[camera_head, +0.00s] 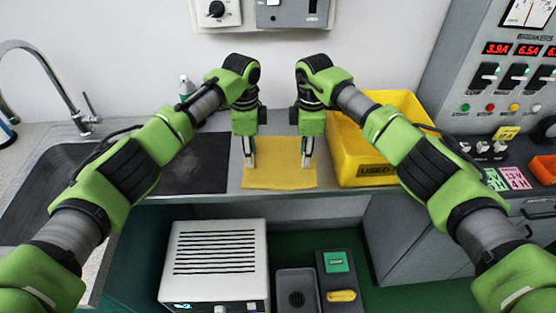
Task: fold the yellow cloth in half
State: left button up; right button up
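The yellow cloth (279,176) lies flat on the grey bench top, its near edge close to the bench's front edge. My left gripper (250,160) points down over the cloth's left part. My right gripper (307,160) points down over its right part. Both sets of fingertips are at or just above the cloth; I cannot tell whether they touch it. The fingers are small and seen from behind, so their opening is unclear. The cloth's far part shows between the two grippers.
A yellow bin (364,178) stands just right of the cloth, close to my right gripper. A sink with a tap (70,95) is at the left, with a dark mat (190,165) beside the cloth. A control panel (500,75) stands at the right. A white vented box (215,262) sits below the bench.

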pick_arm(q)
jog(key=shift+f, duration=0.2)
grip_shut()
pick_arm(e)
jog(key=shift+f, duration=0.25)
grip_shut()
jog(key=shift+s, duration=0.1)
pick_arm(q)
jog(key=shift+r, duration=0.2)
pick_arm(e)
jog(key=shift+r, duration=0.15)
